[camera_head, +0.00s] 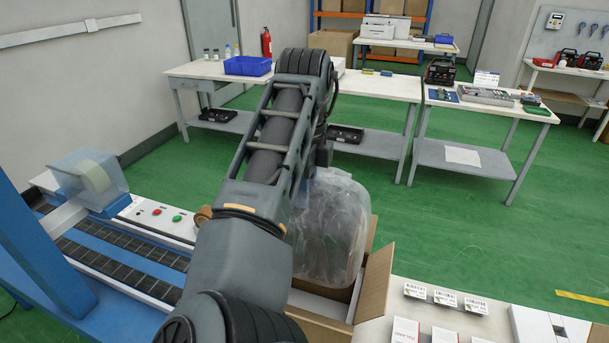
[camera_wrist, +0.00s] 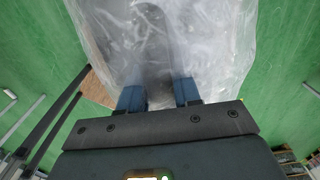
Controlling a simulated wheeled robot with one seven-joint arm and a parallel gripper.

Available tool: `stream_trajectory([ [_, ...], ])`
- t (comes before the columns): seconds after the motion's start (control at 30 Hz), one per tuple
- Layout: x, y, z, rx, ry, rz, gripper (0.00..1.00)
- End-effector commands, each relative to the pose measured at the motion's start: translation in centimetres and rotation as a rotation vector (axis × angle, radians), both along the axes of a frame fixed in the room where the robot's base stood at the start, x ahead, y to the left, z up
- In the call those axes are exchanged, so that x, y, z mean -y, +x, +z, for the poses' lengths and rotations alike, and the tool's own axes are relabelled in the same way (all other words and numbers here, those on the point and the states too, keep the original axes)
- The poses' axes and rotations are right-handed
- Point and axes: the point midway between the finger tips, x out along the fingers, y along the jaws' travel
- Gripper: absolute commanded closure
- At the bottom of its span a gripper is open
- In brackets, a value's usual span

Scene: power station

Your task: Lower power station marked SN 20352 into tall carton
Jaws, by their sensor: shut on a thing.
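A power station in cloudy clear wrap (camera_head: 330,228) hangs upright from my gripper, just right of my arm in the head view. No SN marking can be read. The open carton (camera_head: 375,283) stands below it with its right flap raised; my arm hides the left part. The wrapped lower end overlaps the carton's opening; I cannot tell how far inside it is. In the wrist view my gripper (camera_wrist: 159,92) has its blue fingers shut on the top of the wrapped station (camera_wrist: 215,45), by a dark handle-like part.
Small label cards (camera_head: 445,298) and red-and-white boxes (camera_head: 405,331) lie on the bench right of the carton. Work tables (camera_head: 385,85) stand behind, with green floor between.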

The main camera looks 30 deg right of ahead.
Motion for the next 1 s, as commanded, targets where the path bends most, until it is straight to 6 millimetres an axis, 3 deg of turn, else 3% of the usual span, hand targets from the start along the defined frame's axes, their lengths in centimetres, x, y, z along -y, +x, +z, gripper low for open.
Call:
stream_trajectory([
  [1.0,-0.1,0.1,-9.1,0.004,0.001,0.000,1.00],
])
